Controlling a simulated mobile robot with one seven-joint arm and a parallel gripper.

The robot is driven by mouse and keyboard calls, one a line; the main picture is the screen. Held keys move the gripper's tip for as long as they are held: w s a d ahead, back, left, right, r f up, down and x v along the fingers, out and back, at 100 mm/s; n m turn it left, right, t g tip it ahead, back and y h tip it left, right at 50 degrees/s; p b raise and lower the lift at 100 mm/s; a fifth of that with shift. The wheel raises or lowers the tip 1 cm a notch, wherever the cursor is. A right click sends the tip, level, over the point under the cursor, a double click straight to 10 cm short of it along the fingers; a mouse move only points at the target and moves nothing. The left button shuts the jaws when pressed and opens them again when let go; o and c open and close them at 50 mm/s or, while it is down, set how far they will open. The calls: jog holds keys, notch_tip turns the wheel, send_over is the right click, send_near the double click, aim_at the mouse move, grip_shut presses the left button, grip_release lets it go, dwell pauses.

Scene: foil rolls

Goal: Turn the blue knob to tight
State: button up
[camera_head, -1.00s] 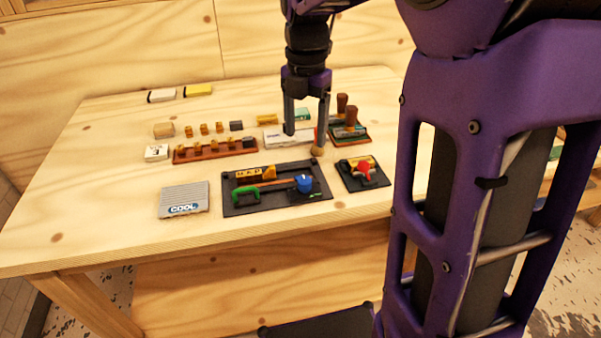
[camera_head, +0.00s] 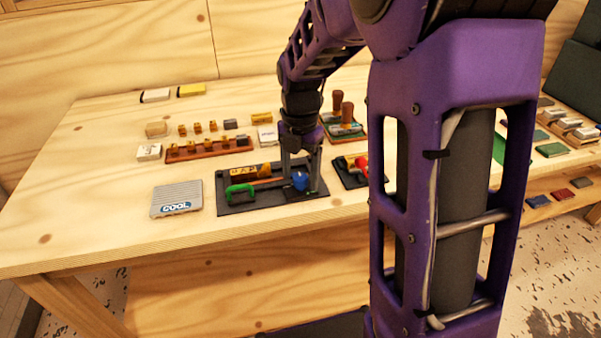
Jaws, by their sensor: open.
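The blue knob (camera_head: 300,181) sits at the right end of a dark tray (camera_head: 263,203) on the wooden table. A green handle (camera_head: 240,190) and an orange rod lie along the same tray, left of the knob. My gripper (camera_head: 300,184) points down over the right part of the tray, with its fingers at the knob. The fingers are open and appear to stand on either side of it; I cannot tell whether they touch it. Part of the knob is hidden by the gripper, and I cannot read any marking for tight.
A small dark board with a red knob (camera_head: 361,164) stands right of the tray, partly behind my arm. A grey COOL plate (camera_head: 176,199) lies to the left. A reddish rack (camera_head: 209,149) with several small pieces is behind. The table's front left is clear.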

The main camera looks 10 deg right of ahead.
grip_shut()
